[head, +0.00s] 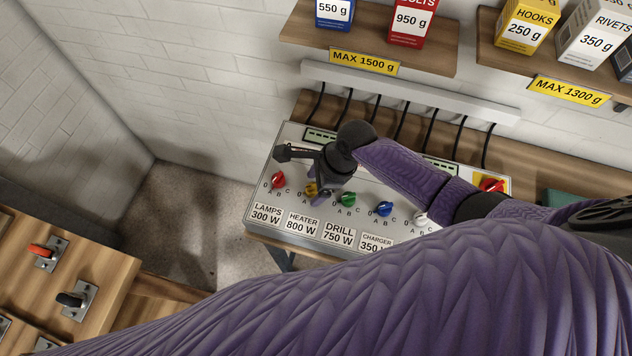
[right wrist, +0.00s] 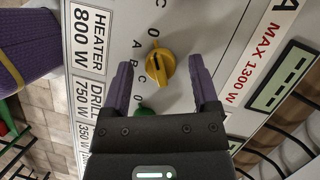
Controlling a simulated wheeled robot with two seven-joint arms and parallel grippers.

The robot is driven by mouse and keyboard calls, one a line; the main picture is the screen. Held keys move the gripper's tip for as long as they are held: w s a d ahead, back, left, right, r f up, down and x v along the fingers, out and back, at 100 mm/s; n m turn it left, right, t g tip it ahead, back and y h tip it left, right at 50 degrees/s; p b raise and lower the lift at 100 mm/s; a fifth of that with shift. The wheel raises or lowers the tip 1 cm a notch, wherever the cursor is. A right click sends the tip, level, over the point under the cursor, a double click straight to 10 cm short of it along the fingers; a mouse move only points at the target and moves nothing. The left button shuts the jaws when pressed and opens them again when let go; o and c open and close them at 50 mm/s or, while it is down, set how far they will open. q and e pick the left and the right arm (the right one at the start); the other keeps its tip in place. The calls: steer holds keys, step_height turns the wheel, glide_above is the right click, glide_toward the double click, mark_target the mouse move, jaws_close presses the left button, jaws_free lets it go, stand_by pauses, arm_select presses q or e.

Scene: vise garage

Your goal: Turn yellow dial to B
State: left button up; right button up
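The yellow dial (right wrist: 161,68) is on the grey control panel (right wrist: 118,20), between my right gripper's two fingertips in the right wrist view. A gap shows on each side of it. My right gripper (right wrist: 160,62) is open and empty; I cannot tell how far its tips are from the panel. Marks 0, A, B and C stand around the dial, but its exact setting is hard to read. In the head view my right gripper (head: 318,191) partly hides the yellow dial (head: 311,188) above the HEATER 800 W label (head: 302,224). My left gripper is not in view.
A red dial (head: 278,180) sits left of the yellow one; green (head: 347,199), blue (head: 381,208) and white (head: 421,217) dials sit to its right. A red knob (head: 491,186) is at the panel's right end. Black cables and loaded shelves (head: 370,47) are behind.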

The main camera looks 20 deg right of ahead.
jaws_close()
